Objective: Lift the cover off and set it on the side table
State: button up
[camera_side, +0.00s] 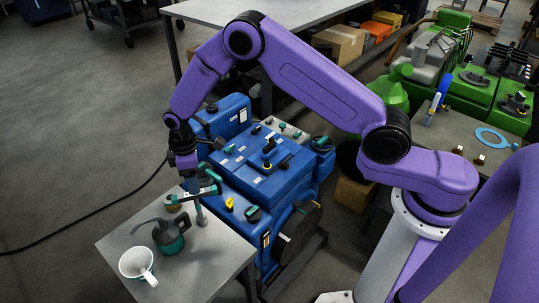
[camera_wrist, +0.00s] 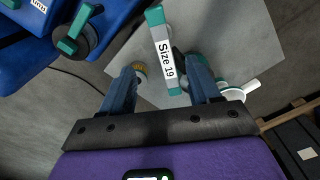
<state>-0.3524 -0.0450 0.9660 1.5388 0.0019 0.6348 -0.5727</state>
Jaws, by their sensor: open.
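The blue engine (camera_side: 228,185) stands at the middle in the side view. What looks like its cover (camera_side: 262,178) is the flat blue top, seated on it with a dark handle and teal-marked fittings. The grey side table (camera_side: 215,262) stands in front of the engine; it shows in the wrist view too (camera_wrist: 232,42). A T-handled tool labelled Size 19 (camera_wrist: 165,50) stands upright on the table, with a teal bar and grey shaft. My gripper (camera_wrist: 163,70) is open above the table, its fingers on either side of the tool's bar. Contact with it cannot be told.
A white mug (camera_side: 136,264) and a dark oil can (camera_side: 168,238) stand on the side table, with a small brass piece (camera_side: 173,204) near the tool. A teal-handled fitting (camera_wrist: 78,30) juts from the engine. A bench (camera_side: 455,125) with green machinery stands at right.

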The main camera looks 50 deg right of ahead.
jog(key=w+d+r+m, duration=0.1)
jog(key=w+d+m, duration=0.1)
jog(key=d+m, duration=0.6)
notch_tip(320, 180, up, 3)
jog(key=m, duration=2.1)
send_over(269, 145)
notch_tip(269, 145, down, 18)
jog(key=shift+d+r, duration=0.15)
jog(key=shift+r, duration=0.1)
jog(key=shift+c, duration=0.3)
grip_shut()
jog(key=shift+r, duration=0.1)
